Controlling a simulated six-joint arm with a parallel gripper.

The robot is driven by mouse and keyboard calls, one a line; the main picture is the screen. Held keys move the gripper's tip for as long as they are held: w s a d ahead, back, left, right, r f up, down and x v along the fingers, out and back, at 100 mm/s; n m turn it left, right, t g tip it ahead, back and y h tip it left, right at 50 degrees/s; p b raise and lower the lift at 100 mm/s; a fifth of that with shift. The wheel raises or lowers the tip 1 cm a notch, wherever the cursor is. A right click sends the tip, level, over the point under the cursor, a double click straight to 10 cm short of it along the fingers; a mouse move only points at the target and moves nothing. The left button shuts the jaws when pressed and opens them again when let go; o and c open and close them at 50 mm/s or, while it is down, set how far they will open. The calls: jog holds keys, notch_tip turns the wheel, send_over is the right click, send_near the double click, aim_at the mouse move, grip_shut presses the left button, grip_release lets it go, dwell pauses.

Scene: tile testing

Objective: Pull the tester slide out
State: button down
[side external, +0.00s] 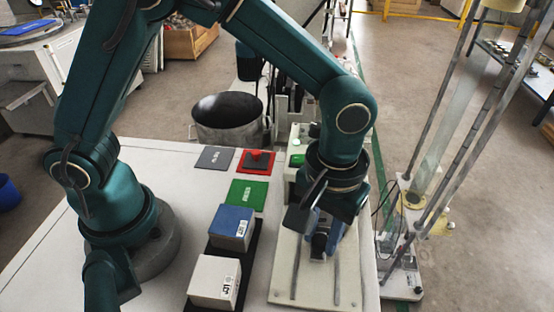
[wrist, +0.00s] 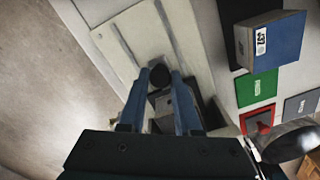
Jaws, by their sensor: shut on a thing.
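The tester has a pale base plate (side external: 287,278) with long slots, seen under and in front of my arm. Its plate also fills the upper middle of the wrist view (wrist: 117,45). My gripper (side external: 320,246) is low over the plate. In the wrist view, its two blue fingers (wrist: 160,84) are shut on a dark round knob (wrist: 160,75), which appears to be the slide's handle. Grey and dark parts show between the fingers behind the knob. My wrist and fingers hide most of the slide in the side view, so how far it is out cannot be told.
A blue block (side external: 232,226) and a white block (side external: 214,279) stand on a dark strip left of the tester. Green (side external: 247,195), red (side external: 243,166) and grey (side external: 214,158) pads lie farther back. A metal pot (side external: 228,118) stands beyond the table. The left tabletop is clear.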

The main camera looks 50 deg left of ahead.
jog(key=shift+s+d, duration=2.1)
jog(key=shift+d, duration=0.05)
jog(key=c, duration=0.6)
grip_release()
jog(key=shift+c, duration=0.2)
jog(key=shift+r, duration=0.1)
jog(key=shift+r, duration=2.95)
jog(key=shift+a, duration=0.1)
